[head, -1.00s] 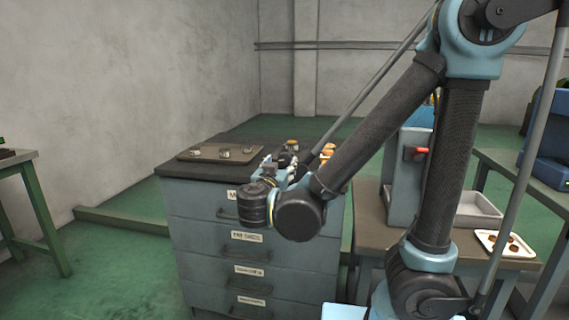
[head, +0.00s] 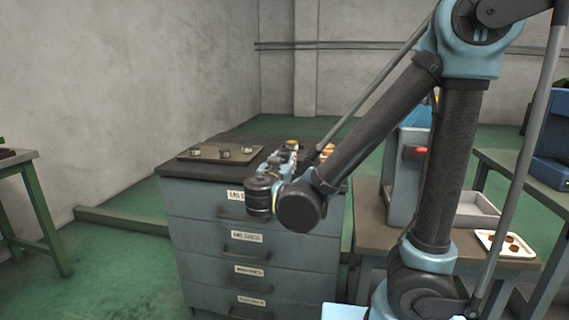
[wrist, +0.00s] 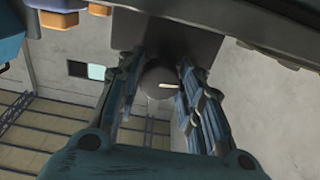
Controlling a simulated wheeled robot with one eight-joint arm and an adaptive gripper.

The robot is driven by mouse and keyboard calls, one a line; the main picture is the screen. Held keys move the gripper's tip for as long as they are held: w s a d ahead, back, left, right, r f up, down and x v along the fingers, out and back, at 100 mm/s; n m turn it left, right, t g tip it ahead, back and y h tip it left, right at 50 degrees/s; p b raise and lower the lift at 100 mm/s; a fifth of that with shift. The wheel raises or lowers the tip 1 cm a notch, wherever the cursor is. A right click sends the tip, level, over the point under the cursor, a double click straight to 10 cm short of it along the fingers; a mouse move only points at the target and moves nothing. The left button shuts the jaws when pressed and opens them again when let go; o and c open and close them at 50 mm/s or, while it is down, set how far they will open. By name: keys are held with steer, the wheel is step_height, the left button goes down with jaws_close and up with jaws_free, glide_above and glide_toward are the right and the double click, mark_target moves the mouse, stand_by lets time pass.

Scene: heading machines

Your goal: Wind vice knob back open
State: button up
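A round, dark grey knob with a pale mark on its face (wrist: 160,82) sits in front of a grey block (wrist: 182,42) in the wrist view. It looks like the vice knob. My gripper (wrist: 161,62) has its two fingers apart, one on each side of the knob. Whether the pads press on it I cannot tell. In the head view my gripper (head: 286,158) is over the front right part of the drawer cabinet's dark top (head: 200,168). My wrist and forearm hide most of the vice there.
A brown tray (head: 188,153) with several small metal parts lies on the cabinet top at left. Orange pieces (head: 327,150) show behind my arm. At right, a bench (head: 375,225) bears a machine, a grey bin (head: 478,210) and a white tray (head: 506,252).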

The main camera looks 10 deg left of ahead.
steer(key=shift+c, duration=1.3)
steer(key=n, duration=0.7)
steer(key=shift+d, duration=0.1)
steer(key=n, duration=0.4)
steer(key=shift+n, duration=2.2)
steer(key=o, duration=1.1)
